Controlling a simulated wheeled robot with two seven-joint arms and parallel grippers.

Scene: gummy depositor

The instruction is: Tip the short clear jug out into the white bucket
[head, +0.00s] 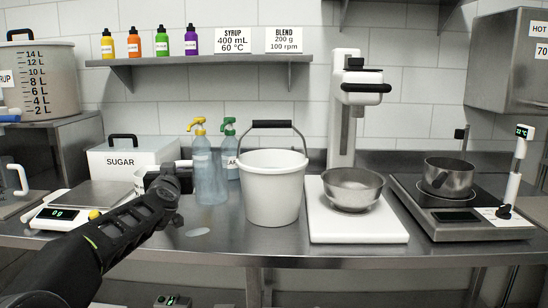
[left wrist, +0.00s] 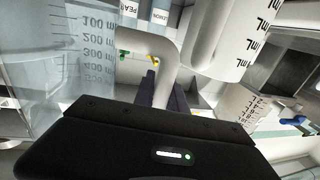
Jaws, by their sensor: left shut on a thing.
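The short clear jug (head: 211,184) is in front of the spray bottles, just left of the white bucket (head: 272,192), and looks close to upright. In the left wrist view the jug (left wrist: 85,65) fills the left side, with mL marks on its wall. My left gripper (head: 174,186) is shut on the jug's pale handle (left wrist: 160,55), at the jug's left side. I cannot tell what the jug holds. The bucket stands upright on the counter with its black-gripped handle raised; its inside is mostly hidden. My right gripper is not in view.
Spray bottles with yellow (head: 197,125) and green (head: 229,126) tops stand behind the jug. A sugar bin (head: 125,160) and a small scale (head: 64,214) are at the left.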

